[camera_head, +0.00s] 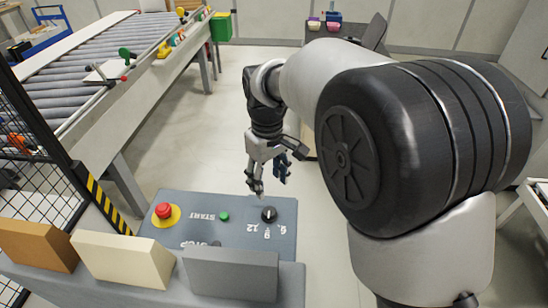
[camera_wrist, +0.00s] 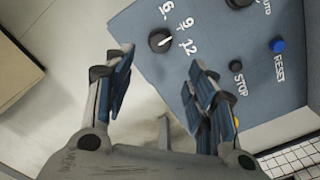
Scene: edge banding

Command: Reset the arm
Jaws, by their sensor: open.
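My gripper (camera_head: 269,181) is open and empty. In the head view it hangs pointing down, behind and above the black numbered knob (camera_head: 269,214) on the grey-blue control panel (camera_head: 190,232). In the wrist view my gripper's two blue-padded fingers (camera_wrist: 160,62) are spread apart, with the same knob (camera_wrist: 160,40) showing beyond the gap between them. The knob has marks 6, 9 and 12 beside it. No contact between fingers and panel is visible. My arm comes in from the right of the head view.
The panel carries a red button (camera_head: 164,211) on yellow and a green START button (camera_head: 224,216). The wrist view shows a blue RESET button (camera_wrist: 277,45) and a black STOP button (camera_wrist: 235,65). A roller conveyor (camera_head: 100,55) and black mesh fence (camera_head: 35,130) are left.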

